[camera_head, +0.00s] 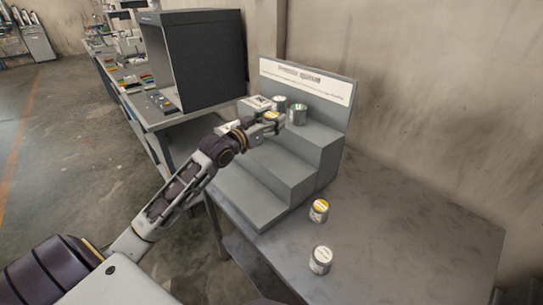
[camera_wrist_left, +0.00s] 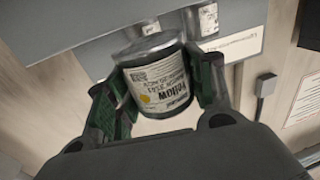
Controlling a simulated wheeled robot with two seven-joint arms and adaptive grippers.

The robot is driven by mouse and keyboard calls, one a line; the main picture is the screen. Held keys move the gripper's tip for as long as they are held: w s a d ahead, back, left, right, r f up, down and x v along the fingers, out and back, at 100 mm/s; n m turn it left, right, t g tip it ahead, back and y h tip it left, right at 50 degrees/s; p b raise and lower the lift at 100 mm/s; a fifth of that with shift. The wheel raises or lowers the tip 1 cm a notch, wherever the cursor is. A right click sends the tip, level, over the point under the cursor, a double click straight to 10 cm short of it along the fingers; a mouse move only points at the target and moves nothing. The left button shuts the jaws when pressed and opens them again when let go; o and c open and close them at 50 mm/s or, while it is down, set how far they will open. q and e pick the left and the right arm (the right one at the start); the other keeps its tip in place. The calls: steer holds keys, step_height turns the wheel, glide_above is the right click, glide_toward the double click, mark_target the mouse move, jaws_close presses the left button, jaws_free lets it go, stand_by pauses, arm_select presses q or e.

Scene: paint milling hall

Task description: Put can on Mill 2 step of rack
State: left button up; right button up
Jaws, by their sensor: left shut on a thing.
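My left gripper (camera_head: 269,123) is shut on a can with a white label reading "Yellow" and a yellow dot. I cannot tell whether the held can touches a step. My right gripper is out of view.
Two more cans, one yellow-topped (camera_head: 319,210) and one white-topped (camera_head: 320,261), stand on the grey table (camera_head: 420,220) right of the rack. The rack's lower steps are bare. A dark booth (camera_head: 205,60) stands behind on another bench. The table's right part is clear.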

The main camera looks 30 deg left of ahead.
arm_select(q)
steer(key=shift+f, duration=2.5)
steer(key=shift+f, duration=2.5)
steer(key=o, duration=1.1)
steer(key=shift+f, duration=0.1)
steer(key=shift+o, duration=0.2)
steer(key=s+a, duration=0.2)
steer(key=s, duration=0.9)
steer(key=shift+s+b, duration=0.35)
steer(key=shift+b, duration=0.1)
